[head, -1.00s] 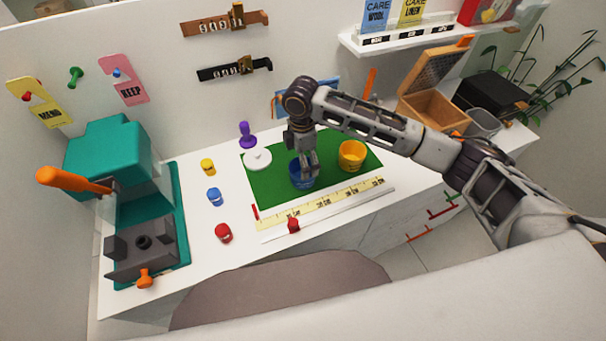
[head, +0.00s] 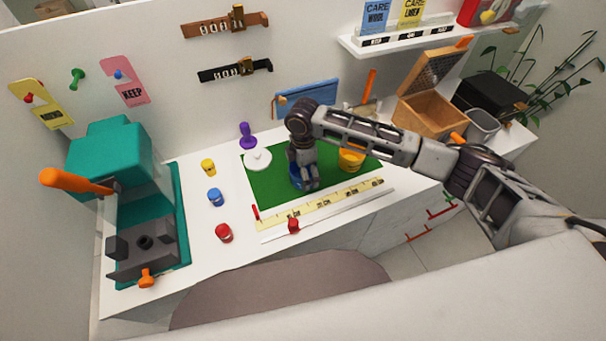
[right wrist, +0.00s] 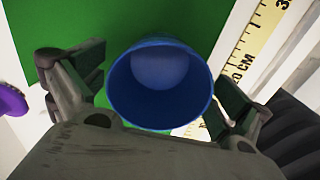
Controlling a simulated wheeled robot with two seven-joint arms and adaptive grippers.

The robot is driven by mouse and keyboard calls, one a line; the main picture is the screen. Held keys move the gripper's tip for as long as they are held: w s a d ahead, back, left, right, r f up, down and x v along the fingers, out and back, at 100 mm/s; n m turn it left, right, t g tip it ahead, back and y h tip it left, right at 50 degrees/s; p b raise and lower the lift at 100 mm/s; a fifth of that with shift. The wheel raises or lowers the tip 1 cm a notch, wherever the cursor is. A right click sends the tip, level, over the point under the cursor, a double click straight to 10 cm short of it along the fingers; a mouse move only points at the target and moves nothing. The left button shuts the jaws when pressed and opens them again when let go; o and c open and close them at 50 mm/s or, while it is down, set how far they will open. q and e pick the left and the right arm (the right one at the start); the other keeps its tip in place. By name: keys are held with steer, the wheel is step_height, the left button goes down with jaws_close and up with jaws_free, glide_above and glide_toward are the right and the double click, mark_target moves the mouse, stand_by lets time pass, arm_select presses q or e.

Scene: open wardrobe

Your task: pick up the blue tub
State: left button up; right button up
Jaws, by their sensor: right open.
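The blue tub (head: 294,176) stands on the green mat (head: 262,189), mostly hidden behind my right gripper in the head view. In the right wrist view the blue tub (right wrist: 160,84) shows its round open rim, with a paler blue round area inside. My right gripper (head: 308,184) points down at the tub. In the right wrist view its two fingers are spread wide, one on each side of the tub, with green showing between the left finger and the tub. The right finger is close to the tub's rim; I cannot tell whether it touches. My left gripper is not in view.
A white lidded disc (head: 257,160) and purple stamp (head: 247,136) are to the left. A yellow ruler (head: 330,202) lies in front. A teal press (head: 108,160) stands at far left.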

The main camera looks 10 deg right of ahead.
steer(key=shift+f, duration=0.9)
steer(key=c, duration=1.1)
